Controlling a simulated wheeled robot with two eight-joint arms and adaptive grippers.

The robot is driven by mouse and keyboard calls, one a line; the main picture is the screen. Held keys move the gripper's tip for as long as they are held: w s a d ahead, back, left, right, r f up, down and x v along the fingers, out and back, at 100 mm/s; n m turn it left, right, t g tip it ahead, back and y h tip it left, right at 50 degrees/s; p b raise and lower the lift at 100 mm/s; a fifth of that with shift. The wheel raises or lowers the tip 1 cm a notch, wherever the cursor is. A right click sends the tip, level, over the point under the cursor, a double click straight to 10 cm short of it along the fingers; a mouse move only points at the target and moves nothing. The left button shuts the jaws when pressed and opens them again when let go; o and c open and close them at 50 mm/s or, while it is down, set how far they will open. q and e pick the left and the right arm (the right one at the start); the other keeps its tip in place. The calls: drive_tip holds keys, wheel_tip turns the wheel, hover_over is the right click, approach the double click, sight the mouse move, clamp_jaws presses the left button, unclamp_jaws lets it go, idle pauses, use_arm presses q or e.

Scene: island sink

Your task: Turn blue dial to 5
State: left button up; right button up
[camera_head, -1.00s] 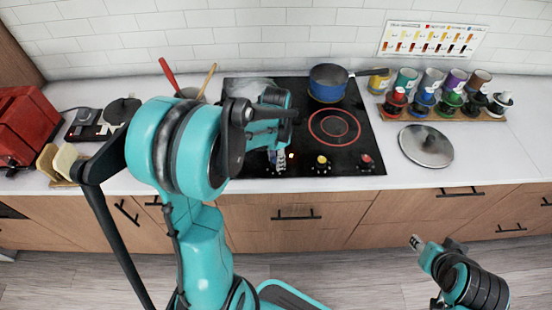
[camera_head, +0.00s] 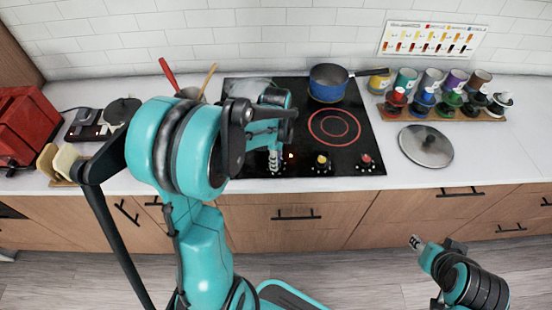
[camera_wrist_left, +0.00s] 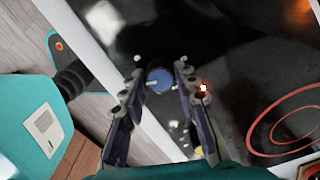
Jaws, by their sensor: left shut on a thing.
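The blue dial (camera_wrist_left: 159,80) sits between the two fingers of my left gripper (camera_wrist_left: 160,77) in the left wrist view. The fingers are shut on it from both sides. In the head view, my left gripper (camera_head: 274,161) is at the front left edge of the black cooktop (camera_head: 348,154), and the dial is hidden behind its fingers. The number it points to cannot be read. A yellow dial (camera_head: 321,161) and a red dial (camera_head: 366,161) are to its right. My right gripper (camera_head: 416,242) hangs low in front of the cabinets, too small to judge.
A blue pot (camera_head: 328,88) stands at the cooktop's back right. A lid (camera_head: 426,146) lies on the counter to the right. Several colored shakers (camera_head: 424,101) stand on a wooden rack. A red toaster (camera_head: 28,122) is at the far left.

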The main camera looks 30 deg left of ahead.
use_arm(q)
drive_tip(key=shift+m, duration=0.4)
drive_tip(key=o, duration=1.2)
drive_tip(key=shift+c, duration=0.2)
drive_tip(key=shift+r, duration=0.1)
wheel_tip(320, 180, up, 12)
